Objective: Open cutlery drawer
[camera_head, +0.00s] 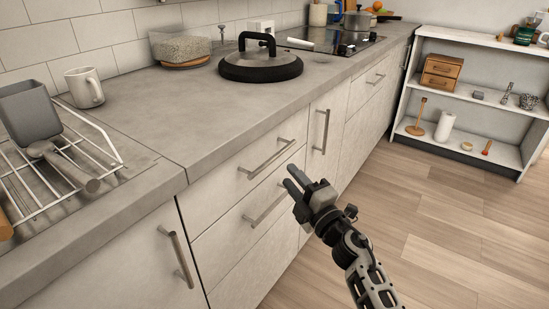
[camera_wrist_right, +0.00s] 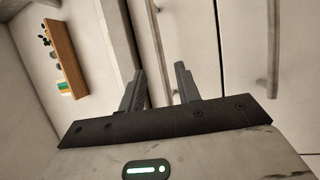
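A stack of pale drawers is set in the counter front, all shut. The top drawer (camera_head: 222,184) has a long bar handle (camera_head: 267,158), and the drawer below (camera_head: 230,232) has a similar handle (camera_head: 265,204). No label shows which one is the cutlery drawer. My right gripper (camera_head: 289,179) is in front of these drawers, near the right ends of both handles, holding nothing. In the right wrist view its fingers (camera_wrist_right: 160,82) are spread, with bar handles (camera_wrist_right: 274,50) running beside and beyond them. My left gripper is out of view.
The counter (camera_head: 190,105) holds a black-lidded pan (camera_head: 261,68), a white mug (camera_head: 84,88) and a wire dish rack (camera_head: 75,165). A cupboard with a vertical handle (camera_head: 177,257) is at left. Wooden floor (camera_head: 440,220) is clear before the open shelf (camera_head: 465,90).

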